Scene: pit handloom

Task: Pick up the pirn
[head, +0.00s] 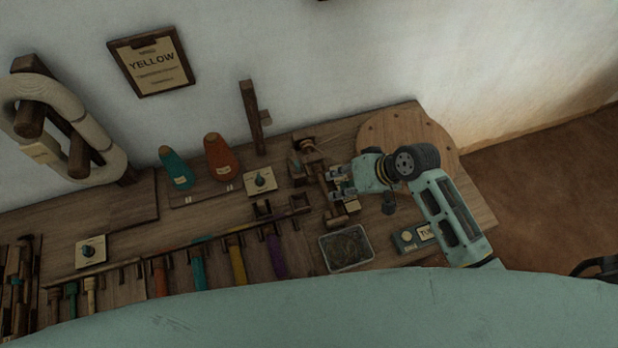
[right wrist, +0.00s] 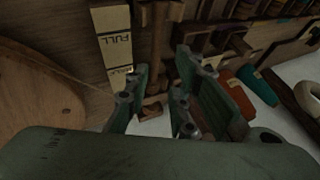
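My right gripper (head: 342,184) is over the wooden winder (head: 308,160) at the right part of the bench. In the right wrist view its two dark green fingers (right wrist: 165,100) are apart. A brown wooden rod-like part (right wrist: 163,50) shows between and beyond them; I cannot tell whether it is a pirn or part of the winder. No contact with the fingers is clear. Slim coloured pieces that look like pirns, including a yellow-orange one (head: 237,262) and a purple one (head: 277,255), lie along a wooden rail. My left gripper is not in view.
A teal cone (head: 175,168) and an orange cone (head: 222,160) stand at the back. A metal tray (head: 347,248) and a small labelled box (head: 413,237) are in front of my right arm. A round wooden disc (head: 405,128) is behind it. A card reads YELLOW (head: 152,63).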

